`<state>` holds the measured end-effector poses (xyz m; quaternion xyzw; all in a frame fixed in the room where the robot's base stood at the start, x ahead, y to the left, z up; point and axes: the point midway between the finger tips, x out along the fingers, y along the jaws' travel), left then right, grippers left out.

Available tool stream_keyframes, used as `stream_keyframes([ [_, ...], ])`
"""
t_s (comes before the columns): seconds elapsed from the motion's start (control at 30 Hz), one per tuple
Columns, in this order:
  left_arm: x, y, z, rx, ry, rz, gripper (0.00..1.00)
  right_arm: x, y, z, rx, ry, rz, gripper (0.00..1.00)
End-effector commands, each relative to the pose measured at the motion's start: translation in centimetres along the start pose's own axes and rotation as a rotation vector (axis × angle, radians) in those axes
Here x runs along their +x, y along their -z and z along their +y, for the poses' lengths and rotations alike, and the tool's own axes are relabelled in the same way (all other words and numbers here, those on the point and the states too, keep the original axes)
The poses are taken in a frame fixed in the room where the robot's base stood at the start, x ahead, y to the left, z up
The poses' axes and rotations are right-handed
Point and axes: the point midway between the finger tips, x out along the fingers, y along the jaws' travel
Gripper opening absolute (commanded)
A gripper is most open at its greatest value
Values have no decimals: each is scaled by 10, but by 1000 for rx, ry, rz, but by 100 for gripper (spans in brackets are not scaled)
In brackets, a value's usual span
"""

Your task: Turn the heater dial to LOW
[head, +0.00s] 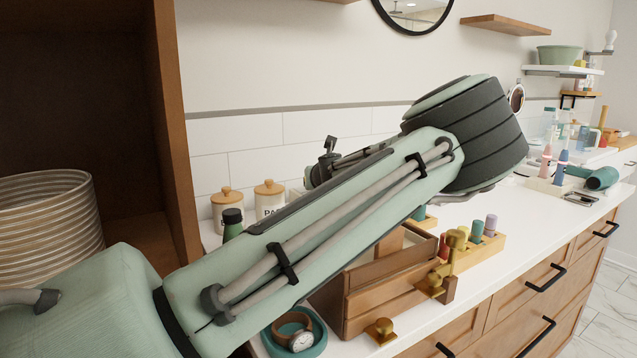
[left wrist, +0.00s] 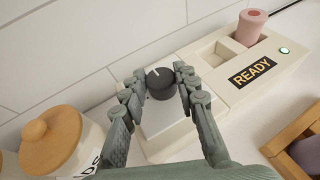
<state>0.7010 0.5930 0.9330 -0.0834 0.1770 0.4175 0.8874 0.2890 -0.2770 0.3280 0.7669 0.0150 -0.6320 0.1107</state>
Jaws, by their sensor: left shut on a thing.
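The heater dial (left wrist: 160,84) is a dark round knob with a pale pointer line, on a light box (left wrist: 168,121) in the left wrist view. My left gripper (left wrist: 161,86) has its two fingers on either side of the dial and is shut on it. The pointer line points toward the top of the picture, slightly left. No LOW mark is readable; the fingers cover part of the box. In the head view my left arm hides the dial, and my left gripper (head: 325,165) shows only in part behind the arm. My right gripper is not in view.
A cream unit with a READY label (left wrist: 252,72), a lit green light (left wrist: 284,51) and a pink peg (left wrist: 250,26) adjoins the box. Wooden-lidded jars (head: 270,198) stand left. A wooden box (head: 385,285) and a watch tray (head: 293,336) lie in front of the arm.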

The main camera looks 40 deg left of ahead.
Motion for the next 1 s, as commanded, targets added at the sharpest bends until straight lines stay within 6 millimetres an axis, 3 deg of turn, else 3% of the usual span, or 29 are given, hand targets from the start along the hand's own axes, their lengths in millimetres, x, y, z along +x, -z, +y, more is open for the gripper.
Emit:
stream_keyframes([
  [0.4, 0, 0, 1, 16, 38, -1, 1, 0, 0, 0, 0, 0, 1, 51],
  [0.43, 0, 0, 1, 16, 38, -1, 32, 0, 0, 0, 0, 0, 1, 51],
  [0.6, 0, 0, 0, 16, 38, -1, 51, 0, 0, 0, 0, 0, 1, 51],
  [0.87, -1, 0, 0, 16, 38, -2, 51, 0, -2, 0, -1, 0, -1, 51],
  [1.0, -10, 0, 0, 15, 38, -1, 51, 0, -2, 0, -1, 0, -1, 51],
])
